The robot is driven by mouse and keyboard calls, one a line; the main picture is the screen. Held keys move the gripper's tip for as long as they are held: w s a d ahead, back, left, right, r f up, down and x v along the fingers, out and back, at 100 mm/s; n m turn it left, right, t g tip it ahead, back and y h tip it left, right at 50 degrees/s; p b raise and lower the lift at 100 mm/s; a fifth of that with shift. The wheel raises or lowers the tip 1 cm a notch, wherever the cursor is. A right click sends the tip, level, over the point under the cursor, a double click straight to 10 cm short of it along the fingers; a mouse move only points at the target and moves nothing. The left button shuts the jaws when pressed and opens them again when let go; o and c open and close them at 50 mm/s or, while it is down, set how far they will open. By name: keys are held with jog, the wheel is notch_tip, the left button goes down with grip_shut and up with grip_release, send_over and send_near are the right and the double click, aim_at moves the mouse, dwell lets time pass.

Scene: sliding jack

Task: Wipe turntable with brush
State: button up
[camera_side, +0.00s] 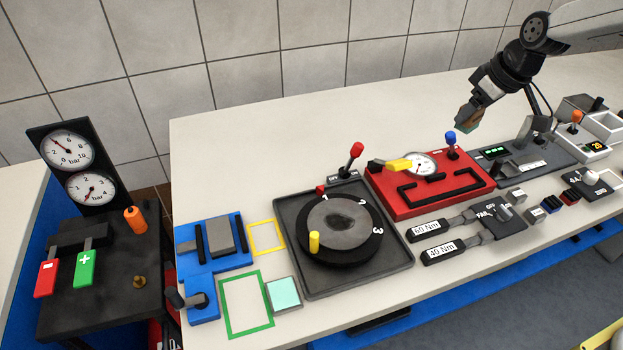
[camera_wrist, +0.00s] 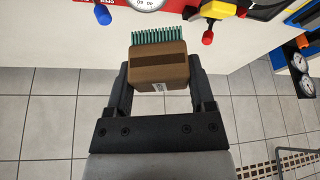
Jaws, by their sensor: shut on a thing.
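The turntable is a round black disc (camera_side: 370,243) with numbers on its rim, set in a dark square tray (camera_side: 290,281). A grey smudged patch (camera_side: 340,222) covers the middle of its top, and a yellow peg (camera_side: 314,242) stands at its near left. The brush has a brown block (camera_wrist: 158,68) and green bristles (camera_wrist: 158,37). My gripper (camera_wrist: 158,80) is shut on the brown block, with the bristles pointing away from the jaws. In the side view my gripper (camera_side: 472,112) holds the brush (camera_side: 466,120) above the back of the table, right of the turntable and apart from it.
A red panel (camera_side: 431,201) with a gauge and a blue-knobbed lever (camera_side: 450,139) lies right of the turntable. A red-knobbed lever (camera_side: 356,150) stands behind it. A blue fixture (camera_side: 212,261) and a green frame (camera_side: 232,332) lie left. The table's back strip is clear.

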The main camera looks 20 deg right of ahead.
jog(key=a+f+n+g+y, duration=0.1)
jog(key=a+f+n, duration=0.3)
jog(key=a, duration=0.7)
jog(key=a+f+n+g+y, duration=0.1)
jog(key=a+f+n, duration=0.3)
jog(key=a, duration=0.7)
jog(key=shift+s+f+y, duration=0.25)
jog(key=shift+f+y, duration=0.05)
jog(key=shift+f, duration=0.25)
jog(key=shift+d+f, duration=0.1)
